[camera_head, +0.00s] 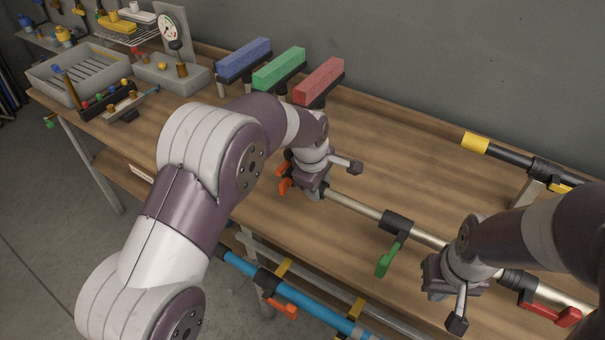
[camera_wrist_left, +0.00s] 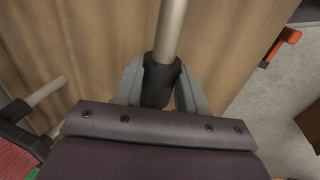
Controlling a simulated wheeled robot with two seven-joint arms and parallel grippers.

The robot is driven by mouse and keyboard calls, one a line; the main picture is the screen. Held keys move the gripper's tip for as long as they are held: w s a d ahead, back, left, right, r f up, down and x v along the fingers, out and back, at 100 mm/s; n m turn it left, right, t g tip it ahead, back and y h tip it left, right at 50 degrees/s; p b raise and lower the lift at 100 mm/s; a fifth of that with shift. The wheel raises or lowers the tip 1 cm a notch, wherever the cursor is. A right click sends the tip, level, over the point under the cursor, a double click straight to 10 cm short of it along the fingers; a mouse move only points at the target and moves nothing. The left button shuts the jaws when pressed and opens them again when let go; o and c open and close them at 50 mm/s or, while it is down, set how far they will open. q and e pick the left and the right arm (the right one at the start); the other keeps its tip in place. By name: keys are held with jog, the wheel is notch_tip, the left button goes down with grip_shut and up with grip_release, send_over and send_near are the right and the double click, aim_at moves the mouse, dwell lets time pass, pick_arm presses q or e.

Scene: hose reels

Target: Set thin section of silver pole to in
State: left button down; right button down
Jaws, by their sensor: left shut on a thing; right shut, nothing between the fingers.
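The silver pole (camera_head: 355,204) lies along the right part of the workbench. It carries a black clamp with a green lever (camera_head: 388,258), and further right a black collar with a red lever (camera_head: 548,310). My left gripper (camera_head: 314,190) is shut on the pole's left end. In the left wrist view the pole's black end piece (camera_wrist_left: 160,85) sits between the fingers, and the silver thin section (camera_wrist_left: 171,30) runs away from it. My right gripper (camera_head: 452,290) is shut and empty, close to the pole right of the green lever. My right arm hides part of the pole.
A yellow-ended pole (camera_head: 475,143) is at the back right. Blue, green and red blocks (camera_head: 279,69) on holders, a gauge (camera_head: 168,30) and a grey tray (camera_head: 80,72) stand at the back left.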

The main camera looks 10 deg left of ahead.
aim_at(334, 194)
pick_arm(q)
jog(key=d, duration=0.1)
jog(key=s+d, duration=0.1)
jog(key=d, duration=0.1)
jog(key=shift+s+d, duration=0.25)
jog(key=shift+d, duration=0.05)
jog(key=c, duration=0.6)
grip_release()
jog(key=shift+d, duration=0.1)
jog(key=v, duration=1.2)
jog(key=shift+s+r, duration=0.1)
jog(key=shift+r, duration=0.25)
